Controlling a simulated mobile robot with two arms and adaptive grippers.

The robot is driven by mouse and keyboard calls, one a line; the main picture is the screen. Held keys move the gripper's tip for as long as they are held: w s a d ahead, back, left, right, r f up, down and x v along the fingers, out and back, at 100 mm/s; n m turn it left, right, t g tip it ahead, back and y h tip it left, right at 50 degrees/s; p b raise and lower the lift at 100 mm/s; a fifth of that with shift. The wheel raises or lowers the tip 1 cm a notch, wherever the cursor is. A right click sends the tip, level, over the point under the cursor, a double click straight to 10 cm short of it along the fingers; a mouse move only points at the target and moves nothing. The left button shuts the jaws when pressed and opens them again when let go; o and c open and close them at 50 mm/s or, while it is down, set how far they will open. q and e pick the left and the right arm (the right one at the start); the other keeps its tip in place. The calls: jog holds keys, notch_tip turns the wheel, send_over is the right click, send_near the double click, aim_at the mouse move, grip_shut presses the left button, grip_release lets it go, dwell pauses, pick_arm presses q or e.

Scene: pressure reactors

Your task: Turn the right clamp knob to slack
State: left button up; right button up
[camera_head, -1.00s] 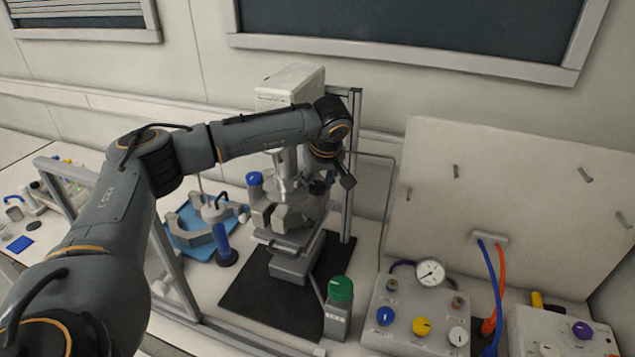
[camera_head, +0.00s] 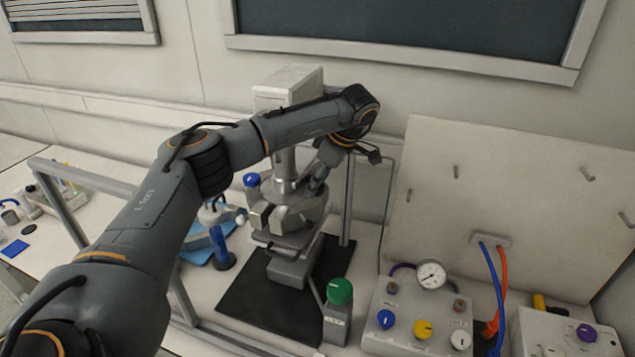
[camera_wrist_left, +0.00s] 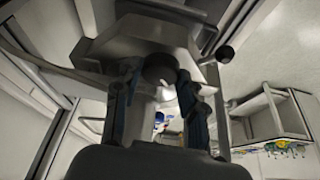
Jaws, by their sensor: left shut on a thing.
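The grey pressure reactor (camera_head: 292,212) stands at the centre of the bench, under a white-topped stand. A blue clamp knob (camera_head: 251,180) shows on its left side. My left gripper (camera_head: 319,180) is at the right side of the reactor head and hides the right clamp knob in the head view. In the left wrist view a dark round knob (camera_wrist_left: 160,68) sits between the two fingers of my left gripper (camera_wrist_left: 160,88), which is shut on it. The knob's marking and turn angle cannot be read. My right gripper is not in view.
A control box (camera_head: 400,305) with a gauge, knobs and hoses is farther right. A blue tray (camera_head: 195,255) lies left of the reactor. The stand's upright rail is close behind my gripper.

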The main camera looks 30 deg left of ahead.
pick_arm(q)
jog(key=n, duration=0.2)
jog(key=n+g, duration=0.1)
jog(key=n, duration=0.1)
jog(key=shift+w+r+n+g+h+p, duration=0.1)
jog(key=shift+w+n+g+h+p, duration=0.05)
jog(key=shift+n+g+h+p, duration=0.2)
jog(key=shift+w+a+n+g+h, duration=0.1)
jog(key=shift+n+g+h, duration=0.3)
jog(key=shift+n, duration=0.9)
jog(key=shift+a+n+g+h, duration=0.1)
jog(key=shift+n+g+h, duration=0.25)
jog(key=shift+n, duration=0.9)
jog(key=o, duration=1.2)
jog(key=shift+c, duration=0.2)
notch_tip(320, 180, up, 10)
